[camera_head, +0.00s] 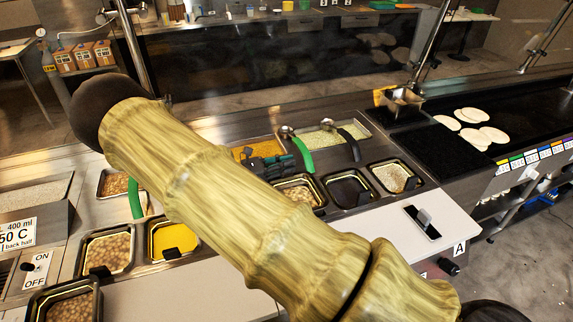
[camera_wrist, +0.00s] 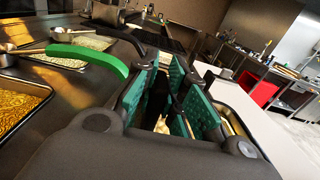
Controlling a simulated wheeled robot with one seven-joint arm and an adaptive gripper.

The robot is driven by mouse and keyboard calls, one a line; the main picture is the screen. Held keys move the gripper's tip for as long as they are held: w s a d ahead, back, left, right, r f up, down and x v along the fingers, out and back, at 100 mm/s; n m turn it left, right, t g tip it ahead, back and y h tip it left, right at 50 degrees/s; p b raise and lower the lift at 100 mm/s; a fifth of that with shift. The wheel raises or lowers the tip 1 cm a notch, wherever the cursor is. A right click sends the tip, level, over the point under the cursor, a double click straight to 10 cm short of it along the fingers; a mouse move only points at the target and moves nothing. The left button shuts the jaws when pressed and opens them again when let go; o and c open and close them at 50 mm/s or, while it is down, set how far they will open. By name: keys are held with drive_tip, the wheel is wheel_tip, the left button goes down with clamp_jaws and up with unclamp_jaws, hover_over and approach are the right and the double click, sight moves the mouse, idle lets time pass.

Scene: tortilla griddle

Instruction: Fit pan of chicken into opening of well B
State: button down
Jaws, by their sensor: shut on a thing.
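My gripper (camera_head: 278,166) is partly hidden behind my arm in the head view. Its green finger pads also show in the wrist view (camera_wrist: 178,112). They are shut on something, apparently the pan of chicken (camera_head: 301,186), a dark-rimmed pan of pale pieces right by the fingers. The grip point is mostly hidden. A sliver of a pan with food (camera_wrist: 230,120) shows behind the right finger. A dark rectangular opening or empty pan (camera_head: 347,190) lies just right of the held pan. No B label is readable, so I cannot tell which opening is well B.
A pan of pale food (camera_head: 391,176) sits further right. Trays with green (camera_head: 303,150) and dark-handled ladles lie behind. A yellow pan (camera_head: 170,236) and a chickpea-like pan (camera_head: 106,249) are at left. White counter (camera_head: 405,228) lies in front, with a label A (camera_head: 459,248).

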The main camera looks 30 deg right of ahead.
sight(286, 177)
drive_tip(key=shift+f+b, duration=1.55)
drive_tip(key=shift+f, duration=0.65)
idle(4.2)
drive_tip(key=c, duration=1.3)
unclamp_jaws()
drive_tip(key=shift+o, duration=0.2)
drive_tip(key=shift+a, duration=0.1)
